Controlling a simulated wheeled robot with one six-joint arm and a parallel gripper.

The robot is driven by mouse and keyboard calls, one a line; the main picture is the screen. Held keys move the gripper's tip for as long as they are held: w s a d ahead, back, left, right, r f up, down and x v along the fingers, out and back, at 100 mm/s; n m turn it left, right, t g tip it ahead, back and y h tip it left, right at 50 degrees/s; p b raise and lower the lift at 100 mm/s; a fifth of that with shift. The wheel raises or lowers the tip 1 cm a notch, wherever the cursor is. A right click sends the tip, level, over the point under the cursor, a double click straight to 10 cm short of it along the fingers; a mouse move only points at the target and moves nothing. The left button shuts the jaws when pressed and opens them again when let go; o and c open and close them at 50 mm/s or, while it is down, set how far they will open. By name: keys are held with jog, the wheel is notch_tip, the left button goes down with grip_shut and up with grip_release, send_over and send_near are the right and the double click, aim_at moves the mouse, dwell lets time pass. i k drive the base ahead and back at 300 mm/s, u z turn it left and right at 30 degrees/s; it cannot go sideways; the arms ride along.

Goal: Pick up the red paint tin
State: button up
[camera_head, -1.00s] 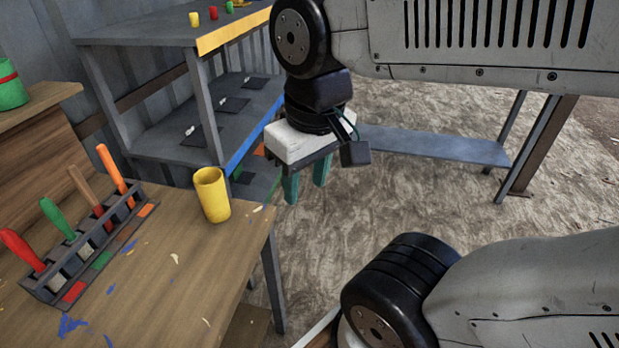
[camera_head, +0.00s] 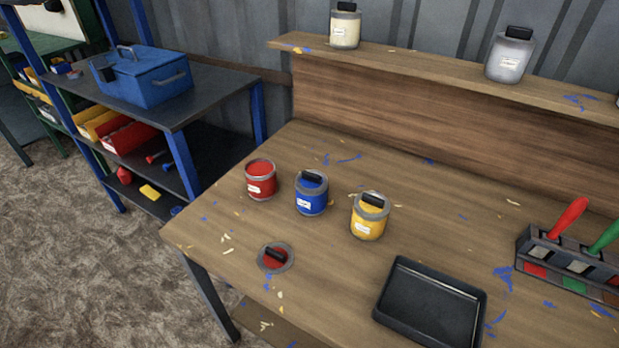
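The red paint tin (camera_head: 261,184) stands upright and open on the wooden workbench (camera_head: 330,265), toward its left end. Red paint shows inside, and a pale label is on its front. Its red-centred lid (camera_head: 276,257) lies flat on the bench in front of it. A blue tin (camera_head: 311,196) with a black-handled lid stands close to its right, apart from it. My gripper and arm are not in view now.
A yellow tin (camera_head: 370,220) stands right of the blue one. A black paint tray (camera_head: 430,304) lies at the front, and a brush rack (camera_head: 567,262) stands at right. Tins stand on the raised shelf (camera_head: 420,68). A blue toolbox (camera_head: 150,80) sits on shelving at left.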

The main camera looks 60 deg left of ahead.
aim_at(260, 173)
jog(key=u, duration=4)
jog(key=i, duration=3.25)
jog(key=z, duration=3.05)
